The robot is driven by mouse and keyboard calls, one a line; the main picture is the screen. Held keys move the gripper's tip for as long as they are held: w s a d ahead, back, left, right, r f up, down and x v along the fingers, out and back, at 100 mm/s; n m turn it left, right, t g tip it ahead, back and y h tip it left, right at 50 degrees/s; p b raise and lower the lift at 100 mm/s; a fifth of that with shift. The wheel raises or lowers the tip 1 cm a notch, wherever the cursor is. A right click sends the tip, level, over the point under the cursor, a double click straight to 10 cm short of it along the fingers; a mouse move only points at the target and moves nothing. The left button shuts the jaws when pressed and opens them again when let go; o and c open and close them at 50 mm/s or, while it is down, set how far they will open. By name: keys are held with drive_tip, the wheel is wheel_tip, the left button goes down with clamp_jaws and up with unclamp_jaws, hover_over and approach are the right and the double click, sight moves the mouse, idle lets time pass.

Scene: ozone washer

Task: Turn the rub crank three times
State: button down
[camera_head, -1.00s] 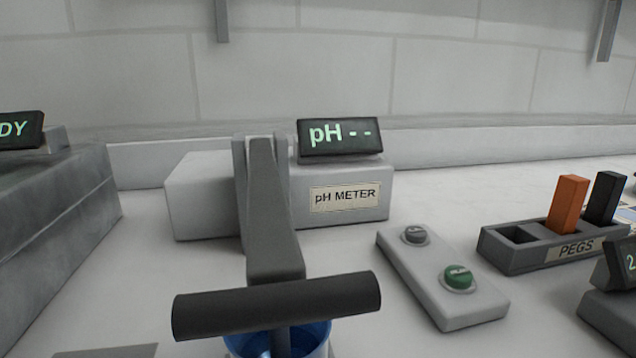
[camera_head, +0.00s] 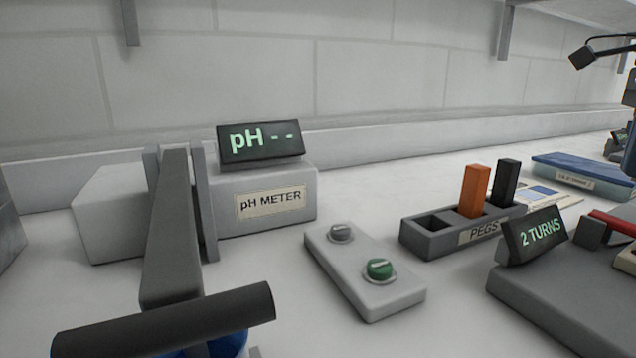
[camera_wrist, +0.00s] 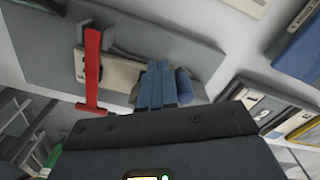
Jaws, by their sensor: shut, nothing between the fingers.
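The grey unit (camera_head: 560,290) with a display (camera_head: 538,235) reading "2 TURNS" stands at the right of the head view. A red bar (camera_head: 612,223) shows on it, cut off by the picture edge; I take it to belong to the rub crank. In the wrist view the red bar (camera_wrist: 92,70) lies by a beige block (camera_wrist: 118,75) on a grey plate. My gripper (camera_wrist: 158,68) is shut and empty, right of the red bar and apart from it. A grey-blue rounded part (camera_wrist: 185,86) shows beside the fingers; whether they touch it is unclear. My gripper is outside the head view.
A lever with a black cross handle (camera_head: 165,320) stands at the left, before the pH meter (camera_head: 270,200). A box with two knobs (camera_head: 365,272) and a peg rack (camera_head: 450,235) fill the middle. A blue-topped tray (camera_head: 580,170) lies at the back right.

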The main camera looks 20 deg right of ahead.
drive_tip(key=shift+d, duration=0.1)
drive_tip(key=shift+s+d, duration=0.1)
drive_tip(key=shift+d, duration=1.05)
drive_tip(key=shift+d, duration=0.1)
drive_tip(key=shift+s+d+p, duration=0.15)
drive_tip(key=shift+s+d, duration=0.15)
drive_tip(key=shift+d, duration=0.25)
drive_tip(key=shift+s+d+p, duration=0.15)
drive_tip(key=shift+s+d, duration=0.1)
drive_tip(key=shift+d, duration=0.25)
drive_tip(key=shift+s+d, duration=0.85)
drive_tip(key=shift+s, duration=0.1)
